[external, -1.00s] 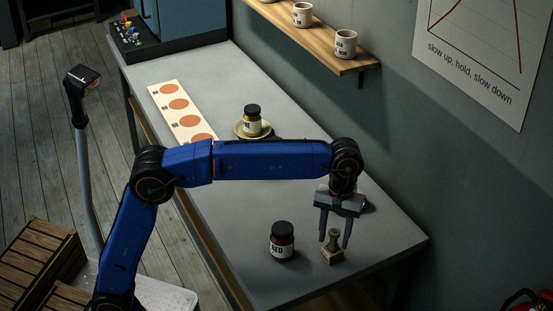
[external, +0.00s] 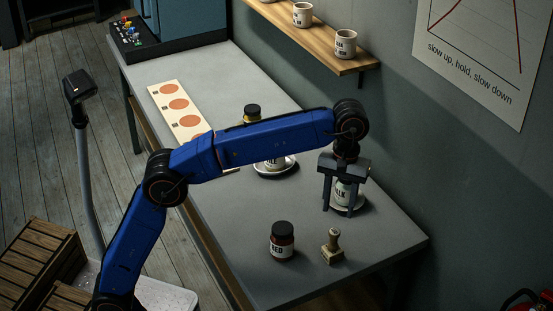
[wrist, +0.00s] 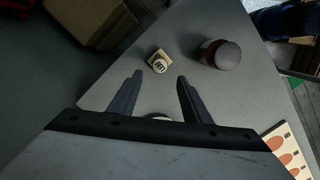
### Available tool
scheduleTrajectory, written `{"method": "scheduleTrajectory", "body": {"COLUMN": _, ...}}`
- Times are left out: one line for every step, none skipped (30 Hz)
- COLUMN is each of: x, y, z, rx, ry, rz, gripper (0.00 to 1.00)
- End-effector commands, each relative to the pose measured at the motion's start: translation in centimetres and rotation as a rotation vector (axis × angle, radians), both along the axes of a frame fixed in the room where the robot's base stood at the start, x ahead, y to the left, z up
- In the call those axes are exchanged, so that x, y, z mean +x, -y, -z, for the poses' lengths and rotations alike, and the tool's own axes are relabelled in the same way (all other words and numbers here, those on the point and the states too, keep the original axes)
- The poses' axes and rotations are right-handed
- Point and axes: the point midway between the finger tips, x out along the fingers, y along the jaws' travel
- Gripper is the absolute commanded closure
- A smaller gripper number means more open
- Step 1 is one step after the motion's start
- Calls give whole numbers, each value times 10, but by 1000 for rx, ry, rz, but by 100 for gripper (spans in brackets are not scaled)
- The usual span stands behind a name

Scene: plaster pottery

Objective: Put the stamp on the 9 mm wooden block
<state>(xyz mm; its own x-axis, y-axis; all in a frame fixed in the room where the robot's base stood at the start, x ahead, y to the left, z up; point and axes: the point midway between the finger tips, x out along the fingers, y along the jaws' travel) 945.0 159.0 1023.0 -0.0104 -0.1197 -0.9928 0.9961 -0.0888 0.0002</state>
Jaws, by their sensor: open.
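The stamp (external: 333,240), with a rounded handle, stands upright near the front edge of the grey table, on a small square tan wooden piece (external: 332,257). I cannot tell whether that piece is the 9 mm block or the stamp's own foot, and no marking on it is readable. In the wrist view the stamp lies beyond my fingertips (wrist: 160,75).
A dark-lidded jar marked RED (external: 282,242) stands left of the stamp. A white jar (external: 342,193) on a saucer is partly hidden behind my fingers. Another saucer (external: 276,171) with a cup lies partly under my arm. A card with orange discs (external: 178,104) lies farther back.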

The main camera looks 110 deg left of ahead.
Motion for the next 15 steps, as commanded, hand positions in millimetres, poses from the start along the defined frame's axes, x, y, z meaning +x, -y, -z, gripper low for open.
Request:
{"method": "scheduleTrajectory", "body": {"x": -2, "y": 2, "z": -1, "rx": 1, "ry": 3, "rz": 6, "gripper": 56}}
{"method": "scheduleTrajectory", "body": {"x": -4, "y": 4, "z": -2, "rx": 3, "ry": 6, "rz": 12, "gripper": 56}}
{"method": "scheduleTrajectory", "body": {"x": -7, "y": 8, "z": -3, "rx": 5, "ry": 12, "rz": 27, "gripper": 56}}
{"method": "scheduleTrajectory", "body": {"x": -11, "y": 12, "z": -4, "rx": 8, "ry": 17, "rz": 40, "gripper": 56}}
{"method": "scheduleTrajectory", "body": {"x": -15, "y": 17, "z": -6, "rx": 10, "ry": 23, "rz": 56, "gripper": 56}}
{"method": "scheduleTrajectory", "body": {"x": -22, "y": 24, "z": -7, "rx": 15, "ry": 34, "rz": 83, "gripper": 56}}
{"method": "scheduleTrajectory", "body": {"x": -28, "y": 30, "z": -8, "rx": 18, "ry": 41, "rz": 104, "gripper": 56}}
{"method": "scheduleTrajectory", "body": {"x": -34, "y": 37, "z": -9, "rx": 23, "ry": 50, "rz": 127, "gripper": 56}}
{"method": "scheduleTrajectory", "body": {"x": -43, "y": 45, "z": -9, "rx": 29, "ry": 62, "rz": 161, "gripper": 56}}
{"method": "scheduleTrajectory", "body": {"x": -50, "y": 52, "z": -9, "rx": 34, "ry": 71, "rz": 186, "gripper": 56}}
{"method": "scheduleTrajectory", "body": {"x": -57, "y": 58, "z": -9, "rx": 39, "ry": 80, "rz": 211, "gripper": 56}}
{"method": "scheduleTrajectory", "body": {"x": -67, "y": 66, "z": -9, "rx": 46, "ry": 94, "rz": 245, "gripper": 56}}
{"method": "scheduleTrajectory", "body": {"x": -74, "y": 72, "z": -8, "rx": 51, "ry": 101, "rz": 271, "gripper": 56}}
{"method": "scheduleTrajectory", "body": {"x": -81, "y": 78, "z": -7, "rx": 57, "ry": 110, "rz": 296, "gripper": 56}}
{"method": "scheduleTrajectory", "body": {"x": -92, "y": 86, "z": -5, "rx": 64, "ry": 123, "rz": 330, "gripper": 56}}
